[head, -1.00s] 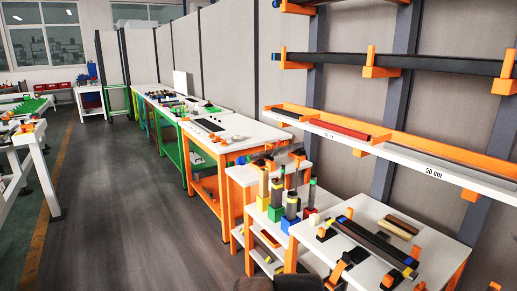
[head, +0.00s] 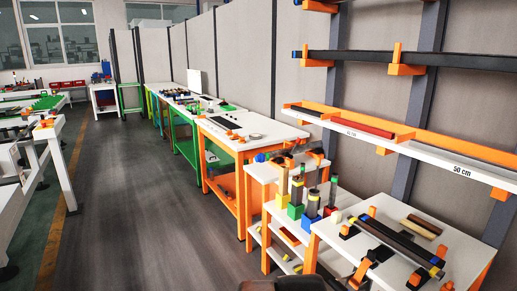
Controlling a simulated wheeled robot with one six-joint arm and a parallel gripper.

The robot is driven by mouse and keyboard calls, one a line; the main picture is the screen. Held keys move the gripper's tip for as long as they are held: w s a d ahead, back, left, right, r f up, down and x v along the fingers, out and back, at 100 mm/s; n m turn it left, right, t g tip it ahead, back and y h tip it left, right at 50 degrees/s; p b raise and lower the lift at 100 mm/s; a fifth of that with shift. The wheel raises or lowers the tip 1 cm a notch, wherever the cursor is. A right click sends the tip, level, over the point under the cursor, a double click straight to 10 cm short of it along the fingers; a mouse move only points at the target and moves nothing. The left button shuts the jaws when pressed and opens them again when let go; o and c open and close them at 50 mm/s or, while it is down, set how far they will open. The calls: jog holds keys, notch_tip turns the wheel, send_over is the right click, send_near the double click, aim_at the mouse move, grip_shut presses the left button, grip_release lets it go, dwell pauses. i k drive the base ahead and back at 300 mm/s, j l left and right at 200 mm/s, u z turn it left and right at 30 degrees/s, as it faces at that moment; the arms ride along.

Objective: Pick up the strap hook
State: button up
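I cannot make out the strap hook for certain. An orange piece with a black part (head: 364,268) sits at the front left edge of the near white table (head: 457,256); it is too small to tell whether it is the strap hook. A long dark bar with yellow and blue ends (head: 395,246) lies across holders on the same table. A blurred dark shape, perhaps part of my own body, shows at the bottom edge. My gripper's fingers are not in view.
A small white shelf stand (head: 262,175) with upright coloured tools stands left of the near table. Orange-framed (head: 240,200) and green workbenches run into the distance. A wall rack (head: 430,155) holds long bars at the right. The grey floor on the left is clear.

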aim_at(371, 256)
jog(key=k, duration=0.3)
jog(key=i+l+z, duration=0.25)
jog(key=i+l, duration=0.9)
jog(key=i, duration=0.15)
